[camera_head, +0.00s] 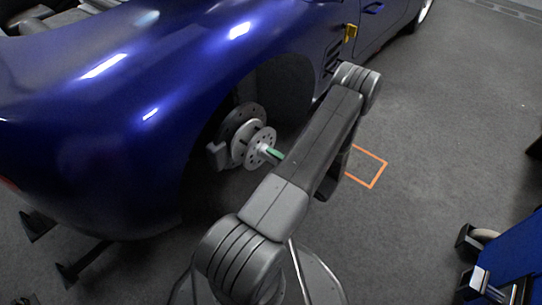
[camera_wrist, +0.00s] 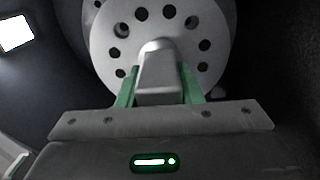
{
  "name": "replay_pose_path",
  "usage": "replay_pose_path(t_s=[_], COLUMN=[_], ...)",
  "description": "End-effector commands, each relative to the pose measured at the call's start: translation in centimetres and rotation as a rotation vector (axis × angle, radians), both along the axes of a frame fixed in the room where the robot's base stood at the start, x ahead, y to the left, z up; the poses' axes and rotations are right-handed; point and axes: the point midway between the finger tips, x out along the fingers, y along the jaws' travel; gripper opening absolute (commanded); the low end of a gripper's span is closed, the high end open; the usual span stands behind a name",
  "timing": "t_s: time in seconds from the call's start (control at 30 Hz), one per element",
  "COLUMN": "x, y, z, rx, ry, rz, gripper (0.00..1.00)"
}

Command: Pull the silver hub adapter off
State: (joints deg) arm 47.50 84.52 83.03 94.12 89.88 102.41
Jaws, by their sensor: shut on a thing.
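The silver hub adapter (camera_head: 260,149) is a round plate with a ring of holes and a central stub. It sits at the front of the wheel hub, before the brake disc (camera_head: 238,127), in the blue car's wheel arch. In the wrist view the adapter (camera_wrist: 103,42) fills the upper middle, with its stub pointing at me. My gripper (camera_wrist: 160,88) has green fingers on both sides of the stub and is shut on it. In the head view my gripper (camera_head: 272,153) shows as a small green part at the stub; my arm hides some of the area to the right.
The blue car (camera_head: 130,110) fills the left, its fender above the hub. An orange square outline (camera_head: 376,184) is marked on the grey floor, right of my arm. A blue cart (camera_head: 515,255) stands at the lower right. Floor between them is clear.

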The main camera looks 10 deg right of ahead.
Motion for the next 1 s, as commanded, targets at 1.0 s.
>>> replay_pose_path(t_s=[1.0], x=[-1.8], y=[-1.4], z=[0.2], rx=[0.001], ry=[-0.003], rz=[0.000], gripper=[0.00])
